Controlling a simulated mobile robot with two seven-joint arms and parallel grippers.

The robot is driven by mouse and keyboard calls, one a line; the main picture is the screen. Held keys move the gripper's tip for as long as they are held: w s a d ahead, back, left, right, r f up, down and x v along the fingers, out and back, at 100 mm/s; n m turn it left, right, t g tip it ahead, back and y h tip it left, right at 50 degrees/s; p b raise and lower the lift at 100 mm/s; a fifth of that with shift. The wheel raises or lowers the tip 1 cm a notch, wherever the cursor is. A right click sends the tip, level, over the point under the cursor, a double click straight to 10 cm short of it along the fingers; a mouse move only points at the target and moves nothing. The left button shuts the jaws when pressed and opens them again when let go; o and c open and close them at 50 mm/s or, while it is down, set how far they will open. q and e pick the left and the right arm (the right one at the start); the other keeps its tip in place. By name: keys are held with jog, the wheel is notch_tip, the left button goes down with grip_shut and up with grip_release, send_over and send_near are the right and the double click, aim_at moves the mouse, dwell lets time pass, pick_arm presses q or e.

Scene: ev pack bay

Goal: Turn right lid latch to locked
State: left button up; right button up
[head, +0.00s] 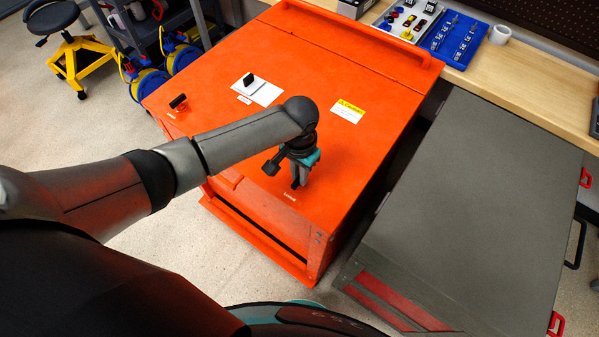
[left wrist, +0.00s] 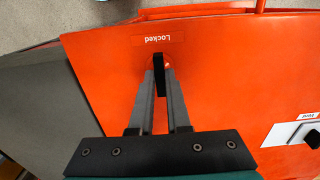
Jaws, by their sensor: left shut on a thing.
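The right lid latch (left wrist: 159,75) is a small black handle on the orange pack lid (head: 330,60), near its front right corner. In the left wrist view it stands between my fingertips, with its long side pointing roughly toward a red label reading "Locked" (left wrist: 163,40). My left gripper (head: 296,184) reaches down to the lid and is shut on this latch. In the head view the gripper hides most of the latch, and the label (head: 290,197) is too small to read. My right gripper is not in view.
Another black latch (head: 178,102) sits at the lid's left. A black knob on a white plate (head: 266,94) and a yellow warning label (head: 348,111) are farther back. A grey cabinet (head: 475,200) stands at the right. A workbench (head: 535,90) with trays runs behind.

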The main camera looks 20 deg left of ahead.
pick_arm(q)
grip_shut()
jog(key=m+p, duration=0.2)
jog(key=m, duration=0.2)
jog(key=shift+r+p, duration=0.15)
jog(key=shift+p, duration=0.15)
jog(key=m+p, duration=0.1)
jog(key=m, duration=0.1)
jog(key=shift+m, duration=0.4)
jog(key=m, duration=0.2)
jog(key=shift+m+p, duration=0.3)
jog(key=shift+m, duration=0.1)
jog(key=m, duration=0.3)
jog(key=shift+m, duration=2.6)
